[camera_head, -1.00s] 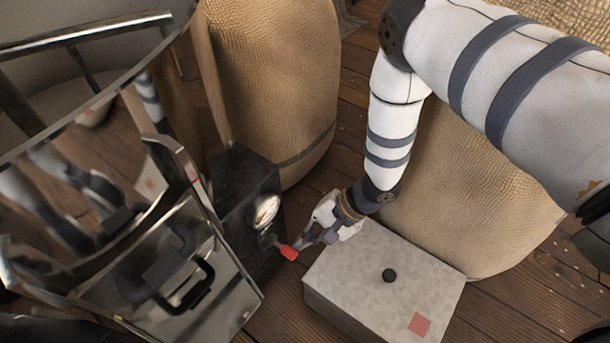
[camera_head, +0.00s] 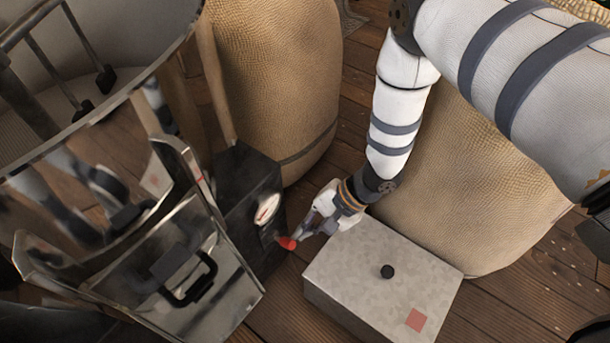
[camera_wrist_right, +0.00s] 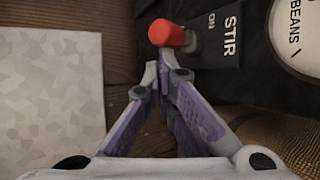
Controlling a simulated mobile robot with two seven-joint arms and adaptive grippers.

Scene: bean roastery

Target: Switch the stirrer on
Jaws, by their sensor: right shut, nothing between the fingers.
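The stirrer's red-tipped lever (camera_head: 287,243) sticks out from the dark control box (camera_head: 250,200) beside the steel vessel. In the right wrist view, the red knob (camera_wrist_right: 168,33) is just beyond my fingertips, next to a label plate (camera_wrist_right: 222,32) reading "STIR" and "ON". My right gripper (camera_head: 299,234) is shut and empty, with its tips at the knob, touching or very close to it. The gripper also shows in the right wrist view (camera_wrist_right: 158,75). Metal stirrer bars (camera_head: 82,52) show inside the vessel. My left gripper is not identifiable.
A grey box (camera_head: 365,290) with a black knob and red square stands just below my right gripper. Full sacks stand behind (camera_head: 280,80) and to the right (camera_head: 450,190). The vessel's chute with a black handle (camera_head: 190,285) is at the lower left. Wooden floor shows between them.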

